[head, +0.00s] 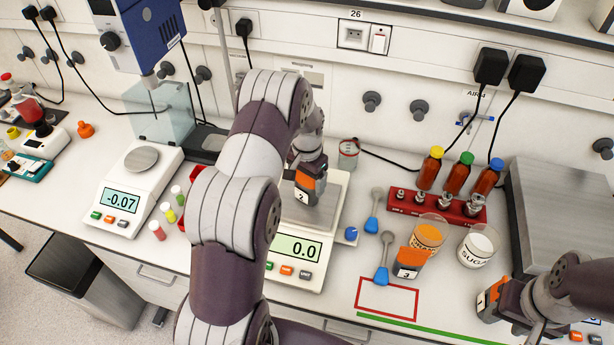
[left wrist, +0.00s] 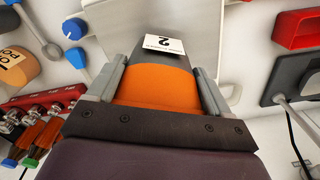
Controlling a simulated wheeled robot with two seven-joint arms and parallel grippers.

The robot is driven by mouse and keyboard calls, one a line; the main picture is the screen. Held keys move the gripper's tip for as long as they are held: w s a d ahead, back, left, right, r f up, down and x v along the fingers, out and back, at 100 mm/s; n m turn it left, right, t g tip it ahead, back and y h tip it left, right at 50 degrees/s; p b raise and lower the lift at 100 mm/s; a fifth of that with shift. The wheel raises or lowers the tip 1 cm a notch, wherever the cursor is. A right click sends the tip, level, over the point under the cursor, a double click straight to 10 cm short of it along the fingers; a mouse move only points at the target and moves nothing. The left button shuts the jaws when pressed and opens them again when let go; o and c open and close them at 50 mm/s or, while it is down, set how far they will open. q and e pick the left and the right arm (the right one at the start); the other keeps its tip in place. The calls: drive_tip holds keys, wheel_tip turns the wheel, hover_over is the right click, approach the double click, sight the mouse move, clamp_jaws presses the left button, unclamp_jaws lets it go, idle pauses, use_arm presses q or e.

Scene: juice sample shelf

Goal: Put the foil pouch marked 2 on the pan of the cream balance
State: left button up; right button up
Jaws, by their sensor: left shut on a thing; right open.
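The foil pouch marked 2 (head: 303,192) is grey and orange with a white label. My left gripper (head: 311,172) is shut on it. In the left wrist view the pouch (left wrist: 160,88) sits between both fingers (left wrist: 160,85), label facing the camera. It is over the pan (head: 327,212) of the cream balance (head: 309,277), whose display reads 0.0. I cannot tell whether the pouch touches the pan. My left arm hides part of this balance. My right gripper (head: 503,298) is open, low at the right, close beside a pouch marked 1 (head: 486,302).
A white balance (head: 124,202) reading -0.07 stands at left. A pouch marked 3 (head: 408,263), an orange-powder beaker (head: 429,234), a sugar beaker (head: 478,246) and a red rack (head: 437,206) with bottles stand right of the cream balance.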

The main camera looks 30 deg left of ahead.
use_arm(q)
drive_tip(key=shift+s+a+f, duration=0.1)
drive_tip(key=shift+a+f, duration=0.05)
drive_tip(key=o, duration=1.1)
drive_tip(key=shift+s, duration=0.1)
drive_tip(key=shift+o, duration=0.2)
